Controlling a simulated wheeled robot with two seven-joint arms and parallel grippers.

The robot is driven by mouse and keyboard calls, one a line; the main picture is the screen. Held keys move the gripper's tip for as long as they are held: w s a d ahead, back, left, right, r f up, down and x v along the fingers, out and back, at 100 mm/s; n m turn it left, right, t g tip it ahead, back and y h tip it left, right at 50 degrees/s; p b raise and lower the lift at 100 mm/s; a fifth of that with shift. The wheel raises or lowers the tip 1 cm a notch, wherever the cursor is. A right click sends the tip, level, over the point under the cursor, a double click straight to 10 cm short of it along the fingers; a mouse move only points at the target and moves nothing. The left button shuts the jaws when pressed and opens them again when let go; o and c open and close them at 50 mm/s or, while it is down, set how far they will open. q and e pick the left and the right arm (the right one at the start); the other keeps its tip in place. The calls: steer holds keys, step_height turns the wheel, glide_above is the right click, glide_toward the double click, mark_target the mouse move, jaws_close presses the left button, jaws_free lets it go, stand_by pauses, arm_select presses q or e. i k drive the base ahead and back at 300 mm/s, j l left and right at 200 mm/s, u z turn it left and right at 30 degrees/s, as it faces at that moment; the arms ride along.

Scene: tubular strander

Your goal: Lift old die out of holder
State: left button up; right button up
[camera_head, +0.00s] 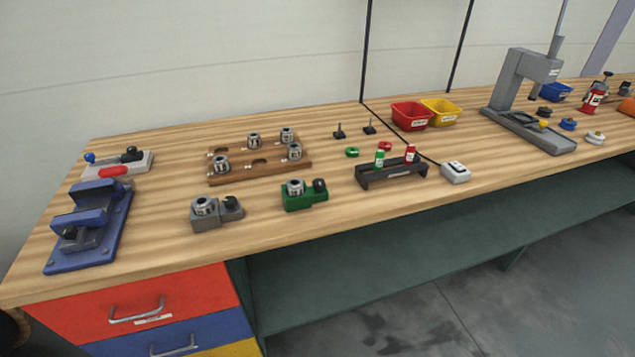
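A grey holder (231,210) stands near the front of the bench, with a round silver die (204,205) seated in its left side and a dark knob on its right. A green holder (304,200) stands to its right, with a similar silver die (296,187) and a dark knob. I cannot tell which die is the old one. A wooden rack (262,174) behind them carries several more silver dies and has an empty slot in its middle front. Neither of my grippers is in view.
A blue vise (88,228) stands left of the grey holder. Red (411,115) and yellow bins (441,111) stand behind. The bench front between the vise and grey holder is clear.

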mark_target(295, 185)
steer(key=i+l+u, duration=0.15)
steer(key=l, duration=0.4)
steer(key=i+l+u, duration=0.2)
steer(key=l, duration=0.3)
steer(key=l+u, duration=0.15)
steer(key=l, duration=0.4)
steer(key=i+l+u, duration=0.2)
steer(key=l, duration=0.4)
steer(key=k, duration=0.1)
